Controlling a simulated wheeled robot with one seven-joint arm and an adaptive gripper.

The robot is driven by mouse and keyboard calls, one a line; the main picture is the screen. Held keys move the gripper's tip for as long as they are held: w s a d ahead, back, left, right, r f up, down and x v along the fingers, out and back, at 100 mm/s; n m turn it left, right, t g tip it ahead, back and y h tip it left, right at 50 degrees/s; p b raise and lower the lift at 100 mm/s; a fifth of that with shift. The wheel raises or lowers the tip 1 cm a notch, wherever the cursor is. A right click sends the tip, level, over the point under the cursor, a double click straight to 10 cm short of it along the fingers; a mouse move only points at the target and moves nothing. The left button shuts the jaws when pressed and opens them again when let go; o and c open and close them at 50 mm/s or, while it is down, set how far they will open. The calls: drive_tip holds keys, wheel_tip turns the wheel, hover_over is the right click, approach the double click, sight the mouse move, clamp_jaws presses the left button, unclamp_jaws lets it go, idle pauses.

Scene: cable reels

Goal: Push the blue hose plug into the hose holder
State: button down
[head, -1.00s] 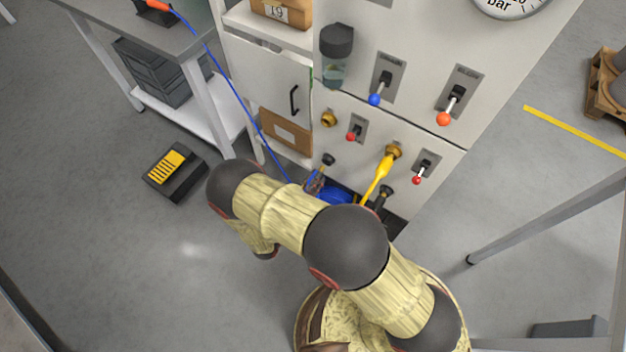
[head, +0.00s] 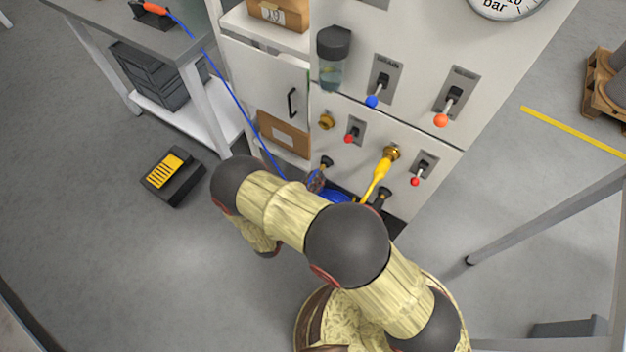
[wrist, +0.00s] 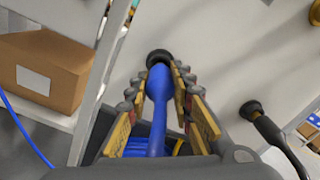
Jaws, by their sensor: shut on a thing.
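In the wrist view, the blue hose plug (wrist: 158,95) lies between the fingers of my gripper (wrist: 160,85), which is shut on it. The plug's far end meets a round black hose holder (wrist: 159,58) on the pale cabinet panel. The plug looks in line with the holder; how deep it sits, or whether it only touches, I cannot tell. In the head view, a black holder (head: 326,162) shows low on the panel, with blue hose (head: 335,196) below it.
A second black holder (wrist: 250,110) sits to the right. In the head view, a yellow hose (head: 376,178) hangs from a brass fitting (head: 391,153), beside red-knobbed levers. A cardboard box (wrist: 42,70) stands on a shelf to the left. A thin blue cable (head: 235,98) runs from the table.

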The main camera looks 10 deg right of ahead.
drive_tip(key=shift+x, duration=0.95)
drive_tip(key=c, duration=1.5)
unclamp_jaws()
drive_tip(key=shift+a, duration=0.1)
drive_tip(key=v, duration=1.2)
